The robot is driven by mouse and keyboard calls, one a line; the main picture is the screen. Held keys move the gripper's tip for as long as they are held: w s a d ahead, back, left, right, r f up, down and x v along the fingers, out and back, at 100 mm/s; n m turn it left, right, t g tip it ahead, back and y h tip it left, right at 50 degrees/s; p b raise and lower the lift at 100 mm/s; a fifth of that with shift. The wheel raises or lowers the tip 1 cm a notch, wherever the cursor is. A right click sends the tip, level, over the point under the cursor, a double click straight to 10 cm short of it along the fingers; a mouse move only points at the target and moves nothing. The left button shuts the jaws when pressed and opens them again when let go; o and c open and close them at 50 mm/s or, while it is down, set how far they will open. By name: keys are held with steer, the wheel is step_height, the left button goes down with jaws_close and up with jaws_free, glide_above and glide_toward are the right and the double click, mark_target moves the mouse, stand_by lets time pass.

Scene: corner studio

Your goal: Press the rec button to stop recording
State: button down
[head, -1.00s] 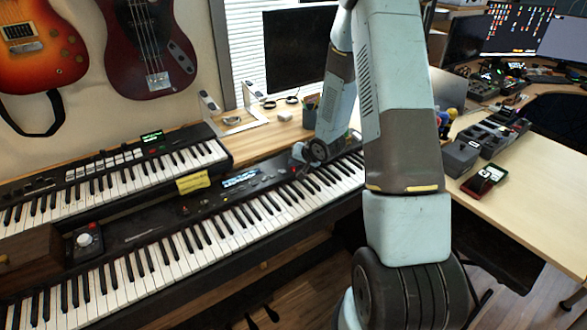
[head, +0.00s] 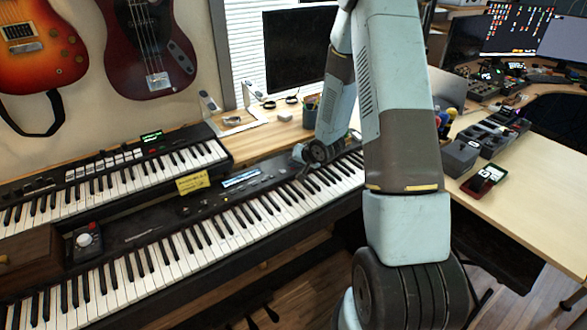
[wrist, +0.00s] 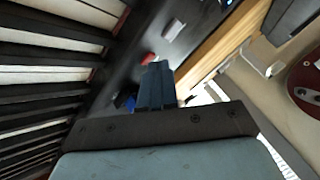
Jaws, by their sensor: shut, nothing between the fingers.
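The lower black keyboard (head: 150,235) runs diagonally across the head view, with a lit display (head: 240,178) on its panel. My gripper (head: 298,156) is at the right part of that panel; its fingertips are too small to tell whether they touch it. In the wrist view my fingers (wrist: 157,86) are shut and empty, pointing at the dark panel. A red button-like piece (wrist: 148,58) shows just beyond the fingertips, with a pale knob-like piece (wrist: 174,30) farther off. A blue piece (wrist: 128,102) is partly hidden beside the fingers. I cannot read a rec label.
A second keyboard (head: 125,172) stands behind at left. A yellow note (head: 193,182) is on the lower keyboard's back edge. A pen cup (head: 310,115) and a monitor (head: 298,50) stand behind my gripper. A desk with small devices (head: 483,180) is at right.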

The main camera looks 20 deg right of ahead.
steer(key=shift+r, duration=0.7)
steer(key=shift+r, duration=0.1)
steer(key=shift+r, duration=2.4)
steer(key=shift+r, duration=0.15)
step_height(320, 180, up, 6)
steer(key=shift+f, duration=0.1)
